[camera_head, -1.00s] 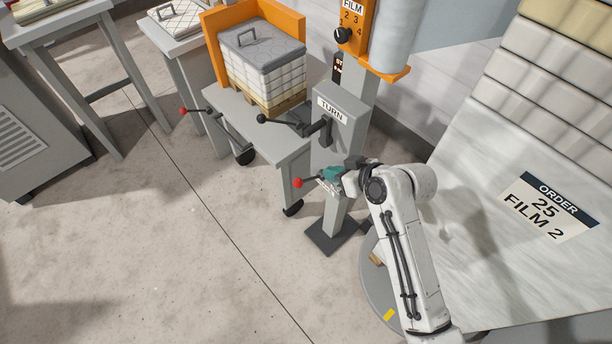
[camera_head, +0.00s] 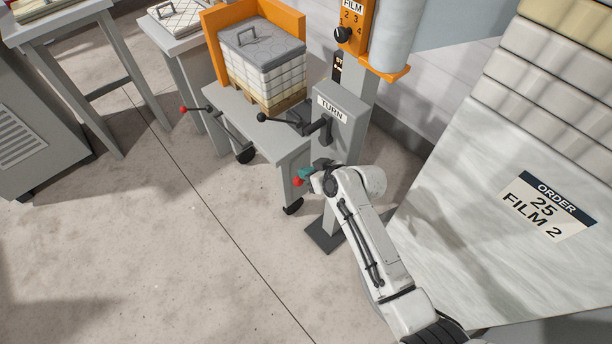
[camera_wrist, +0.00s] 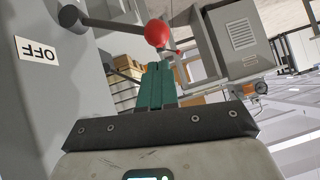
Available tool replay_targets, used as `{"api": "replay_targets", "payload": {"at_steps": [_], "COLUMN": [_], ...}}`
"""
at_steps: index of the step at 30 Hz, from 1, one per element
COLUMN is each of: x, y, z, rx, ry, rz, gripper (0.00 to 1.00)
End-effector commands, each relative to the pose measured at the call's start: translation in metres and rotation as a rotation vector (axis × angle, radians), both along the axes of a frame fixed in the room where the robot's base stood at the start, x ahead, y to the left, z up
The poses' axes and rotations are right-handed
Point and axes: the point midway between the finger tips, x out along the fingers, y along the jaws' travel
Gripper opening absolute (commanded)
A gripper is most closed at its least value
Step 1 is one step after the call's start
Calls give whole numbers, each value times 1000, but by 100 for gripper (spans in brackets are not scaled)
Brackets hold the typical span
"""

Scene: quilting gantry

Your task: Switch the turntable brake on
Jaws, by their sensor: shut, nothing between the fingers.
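The brake lever is a dark arm with a red ball knob (camera_head: 298,182), low on the grey post (camera_head: 338,190) under the TURN housing. In the wrist view the red knob (camera_wrist: 157,33) is at the top middle, its arm running left to a dark pivot (camera_wrist: 72,18). An OFF plate (camera_wrist: 38,50) on the grey face reads upside down there. My gripper (camera_head: 305,174) is shut and empty, its teal fingers (camera_wrist: 158,68) together and pointing at the knob. Fingertips and knob are very close; I cannot tell whether they touch. In the head view my wrist hides the lever's arm and plate.
Above is the TURN housing (camera_head: 340,118) with a black-knobbed crank (camera_head: 262,117). A grey cart (camera_head: 255,130) with a wrapped quilt stack (camera_head: 263,70) and another red-knobbed lever (camera_head: 184,109) stands left. An order panel (camera_head: 548,205) is at right.

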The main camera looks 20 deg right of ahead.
Motion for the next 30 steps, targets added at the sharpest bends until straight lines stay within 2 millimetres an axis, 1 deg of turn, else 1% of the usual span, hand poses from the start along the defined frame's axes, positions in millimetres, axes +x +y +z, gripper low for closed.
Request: {"api": "replay_targets", "payload": {"at_steps": [2, 6, 22, 26, 30], "x": [1, 2, 1, 0, -1], "y": [2, 4, 4, 6, 9], "z": [-8, -17, -21, -26, -35], "rx": [0, 1, -11, -45, -113], "ry": [0, -1, -6, -15, -37], "rz": [1, 1, 0, 3, 3], "gripper": [0, 0, 0, 0, 0]}}
